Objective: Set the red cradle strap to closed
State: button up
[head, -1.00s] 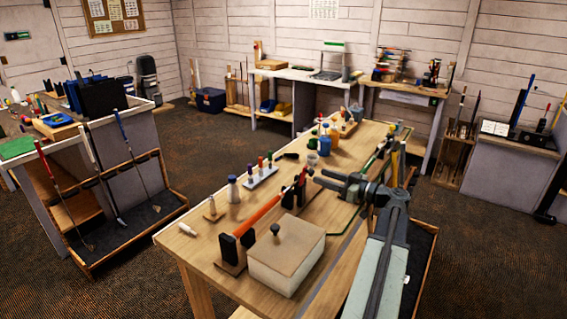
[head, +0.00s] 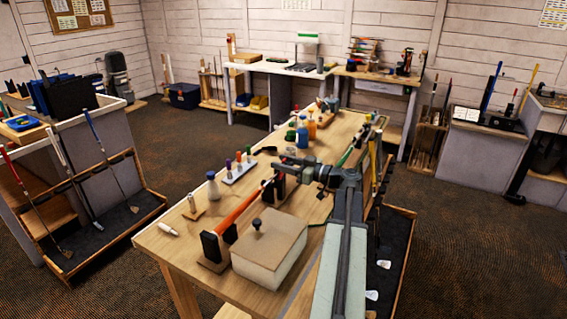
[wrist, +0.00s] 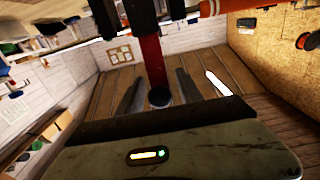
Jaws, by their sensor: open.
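The red strap (wrist: 150,62) hangs off the black cradle (wrist: 138,14) in the wrist view, a straight bar ending in a round dark knob. An orange-red grip (wrist: 222,6) passes beside the cradle at the top. My gripper (wrist: 159,76) is open, with one grey finger on each side of the strap; I cannot tell whether they touch it. In the head view, the orange-red grip (head: 240,208) slopes between black supports (head: 279,189) on the bench. My gripper (head: 283,160) is just above the far support. The strap is too small to make out clearly there.
A lidded beige box (head: 268,249) stands on the bench (head: 165,252) in front of my arm. A tray of clubs (head: 392,250) lies along the right side.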

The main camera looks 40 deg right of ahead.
grip_shut()
dwell(1.2)
